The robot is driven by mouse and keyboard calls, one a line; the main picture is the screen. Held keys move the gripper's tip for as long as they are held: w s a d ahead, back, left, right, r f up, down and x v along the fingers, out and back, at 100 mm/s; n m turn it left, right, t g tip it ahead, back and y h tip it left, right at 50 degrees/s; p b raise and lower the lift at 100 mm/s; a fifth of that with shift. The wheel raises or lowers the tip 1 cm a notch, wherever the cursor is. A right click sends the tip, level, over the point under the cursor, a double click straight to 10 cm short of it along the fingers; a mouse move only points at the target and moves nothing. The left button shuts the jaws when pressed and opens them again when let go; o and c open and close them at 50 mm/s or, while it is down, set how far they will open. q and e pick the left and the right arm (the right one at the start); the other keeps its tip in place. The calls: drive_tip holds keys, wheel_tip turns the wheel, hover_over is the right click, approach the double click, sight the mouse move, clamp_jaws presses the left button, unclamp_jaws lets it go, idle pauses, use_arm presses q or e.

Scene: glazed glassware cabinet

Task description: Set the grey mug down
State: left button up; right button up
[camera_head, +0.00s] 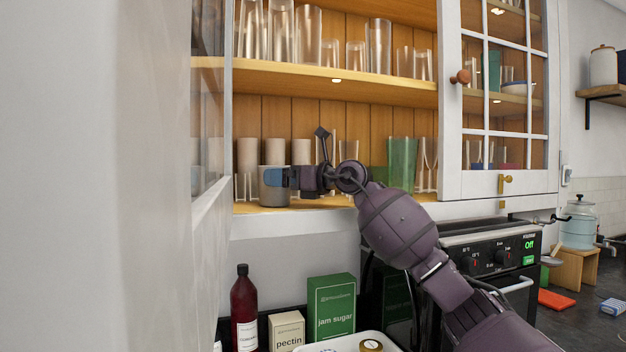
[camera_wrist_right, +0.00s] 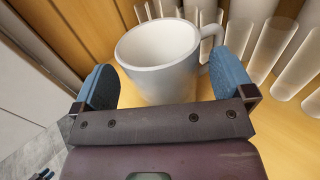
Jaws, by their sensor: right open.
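The grey mug (camera_head: 273,196) stands upright on the lower cabinet shelf (camera_head: 330,201), near its front left part. In the right wrist view the mug (camera_wrist_right: 160,58) looks empty, with its handle toward the right. My right gripper (camera_head: 277,177) reaches in from the right at the mug. Its blue finger pads (camera_wrist_right: 165,85) are spread wide on either side of the mug, with a gap visible at the left pad. The handle lies close to the right pad; I cannot tell whether they touch.
Clear glasses (camera_head: 246,155) stand behind the mug, and a green glass (camera_head: 401,163) is right of my wrist. An upper shelf (camera_head: 330,83) with glasses is above. A bottle (camera_head: 244,305) and boxes (camera_head: 331,305) stand below.

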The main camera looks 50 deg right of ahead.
drive_tip(key=v, duration=1.1)
drive_tip(key=shift+r, duration=0.1)
idle(0.5)
